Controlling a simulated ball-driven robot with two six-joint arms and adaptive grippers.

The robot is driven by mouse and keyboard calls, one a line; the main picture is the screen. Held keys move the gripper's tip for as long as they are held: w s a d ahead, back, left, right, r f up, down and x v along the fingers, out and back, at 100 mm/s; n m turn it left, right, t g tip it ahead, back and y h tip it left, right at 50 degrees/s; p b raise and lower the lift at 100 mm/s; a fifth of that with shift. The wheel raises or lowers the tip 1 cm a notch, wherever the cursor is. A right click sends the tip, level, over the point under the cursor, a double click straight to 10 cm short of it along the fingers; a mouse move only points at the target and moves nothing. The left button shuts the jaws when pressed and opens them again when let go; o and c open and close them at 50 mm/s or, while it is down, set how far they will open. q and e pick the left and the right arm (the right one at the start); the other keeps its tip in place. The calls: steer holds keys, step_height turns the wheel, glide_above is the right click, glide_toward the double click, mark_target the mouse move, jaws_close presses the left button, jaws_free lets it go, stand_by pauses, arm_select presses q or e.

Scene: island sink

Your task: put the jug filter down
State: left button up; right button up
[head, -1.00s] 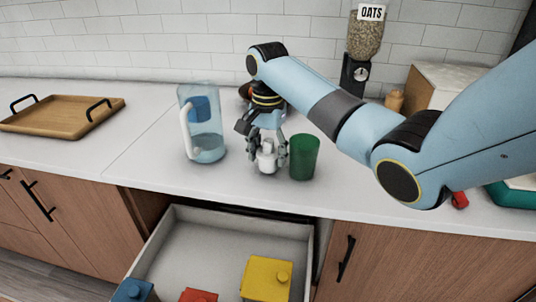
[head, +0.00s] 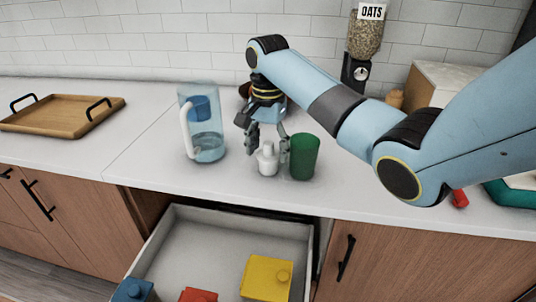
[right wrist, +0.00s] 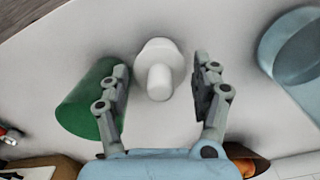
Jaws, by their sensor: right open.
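The jug filter (head: 267,160) is a small white piece with a narrow top. It stands upright on the white counter between the jug and the green cup. My right gripper (head: 267,147) is open around and above it; in the right wrist view the filter (right wrist: 159,70) sits between the spread fingers (right wrist: 163,90) with a gap on each side. The clear blue jug (head: 207,140) with a white handle stands to the left, and part of it (right wrist: 300,50) shows in the right wrist view. My left gripper is not in view.
A green cup (head: 304,158) stands close to the right of the filter, beside a finger. An open drawer (head: 195,240) below holds several coloured canisters. A wooden tray (head: 60,118) lies far left. An oats dispenser (head: 362,50) stands behind my arm. Counter left of the jug is clear.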

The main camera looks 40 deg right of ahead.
step_height(320, 180, up, 8)
steer(key=shift+r, duration=0.1)
steer(key=shift+r+p, duration=0.55)
steer(key=shift+p, duration=0.1)
steer(key=shift+r+p, duration=0.4)
steer(key=shift+r, duration=0.05)
steer(key=shift+f, duration=0.15)
